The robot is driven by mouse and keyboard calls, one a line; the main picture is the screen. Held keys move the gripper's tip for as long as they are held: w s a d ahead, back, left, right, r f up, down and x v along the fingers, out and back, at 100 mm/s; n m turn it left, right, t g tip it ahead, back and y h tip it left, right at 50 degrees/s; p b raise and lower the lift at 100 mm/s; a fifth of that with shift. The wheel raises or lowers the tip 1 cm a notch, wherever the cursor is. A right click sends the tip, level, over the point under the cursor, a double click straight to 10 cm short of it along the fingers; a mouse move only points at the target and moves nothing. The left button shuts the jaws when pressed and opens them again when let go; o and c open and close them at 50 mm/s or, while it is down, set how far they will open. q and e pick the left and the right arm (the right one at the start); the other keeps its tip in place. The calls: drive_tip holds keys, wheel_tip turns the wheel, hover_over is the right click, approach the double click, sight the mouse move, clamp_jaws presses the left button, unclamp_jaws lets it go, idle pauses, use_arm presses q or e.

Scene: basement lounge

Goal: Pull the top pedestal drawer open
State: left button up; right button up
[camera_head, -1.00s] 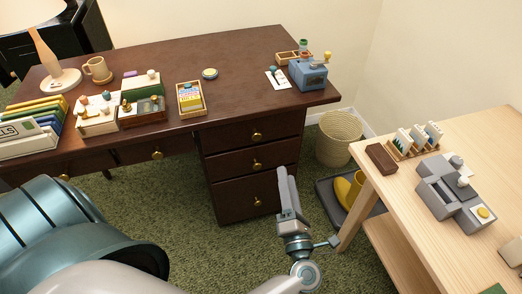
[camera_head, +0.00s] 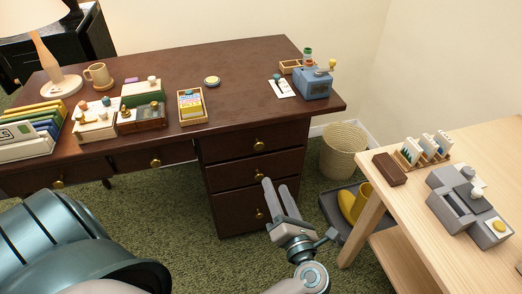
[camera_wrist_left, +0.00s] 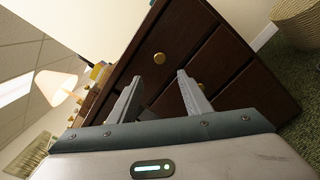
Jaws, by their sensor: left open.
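The dark wooden desk's right pedestal has a stack of drawers, all shut. The top pedestal drawer (camera_head: 230,147) has a round brass knob (camera_head: 259,145); in the left wrist view the drawer front (camera_wrist_left: 178,35) and its knob (camera_wrist_left: 159,58) show beyond the fingers. My left gripper (camera_head: 277,187) is open and empty in front of the pedestal, below the top knob and near the middle drawer's knob (camera_head: 259,177). In the left wrist view my left gripper (camera_wrist_left: 158,85) points at the drawer fronts, with the fingers apart and nothing between them. My right gripper is not seen.
A light wooden table (camera_head: 430,185) stands close on the right, with a grey device (camera_head: 468,205) on it. A wicker basket (camera_head: 343,150) and a tray with yellow boots (camera_head: 352,203) are right of the pedestal. Green carpet in front is clear.

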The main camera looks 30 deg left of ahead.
sight(260, 147)
use_arm(q)
drive_tip(key=x, duration=1.5)
drive_tip(key=shift+w+a, duration=0.25)
drive_tip(key=shift+a, duration=0.05)
drive_tip(key=shift+c, duration=0.5)
clamp_jaws()
